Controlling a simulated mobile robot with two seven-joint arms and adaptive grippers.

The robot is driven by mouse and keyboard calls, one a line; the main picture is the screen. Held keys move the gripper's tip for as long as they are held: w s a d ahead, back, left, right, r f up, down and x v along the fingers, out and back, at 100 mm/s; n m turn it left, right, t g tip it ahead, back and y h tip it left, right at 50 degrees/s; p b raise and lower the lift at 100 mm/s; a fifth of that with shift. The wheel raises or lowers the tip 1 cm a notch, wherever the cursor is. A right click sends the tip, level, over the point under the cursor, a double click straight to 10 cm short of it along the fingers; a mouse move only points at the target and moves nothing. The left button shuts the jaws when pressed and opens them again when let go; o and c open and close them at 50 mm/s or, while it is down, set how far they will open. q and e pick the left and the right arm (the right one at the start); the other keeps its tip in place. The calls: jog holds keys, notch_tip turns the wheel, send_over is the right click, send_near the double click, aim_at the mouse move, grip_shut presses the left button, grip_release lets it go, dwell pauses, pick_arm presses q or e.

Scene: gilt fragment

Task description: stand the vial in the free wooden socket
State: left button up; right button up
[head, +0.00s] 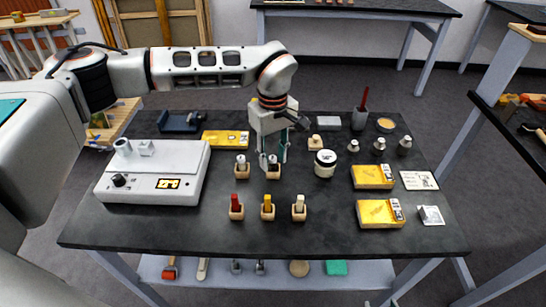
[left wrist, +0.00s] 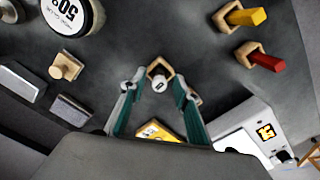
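My left gripper (head: 274,157) points down over the middle of the table, its green-lined fingers apart. In the left wrist view the fingers (left wrist: 155,88) are on either side of a pale vial (left wrist: 159,85) with a dark mark on top, with gaps showing. This vial stands upright in a wooden socket (left wrist: 157,68), also seen in the head view (head: 273,175). Another grey-white vial (head: 242,160) stands in the socket (head: 242,174) to its left. In front, sockets hold a red piece (head: 236,201), a yellow piece (head: 267,200) and a white piece (head: 299,202). My right gripper is not in view.
A white device (head: 155,172) fills the table's left. Right of my gripper are a small wooden block with a knob (head: 315,143) and a white jar (head: 325,163). Yellow boxes (head: 373,177) and small weights (head: 379,145) stand farther right. The front edge is bare.

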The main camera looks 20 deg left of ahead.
aim_at(273, 158)
pick_arm(q)
notch_tip(273, 158, up, 12)
dwell(0.4)
jog(key=shift+f, duration=0.1)
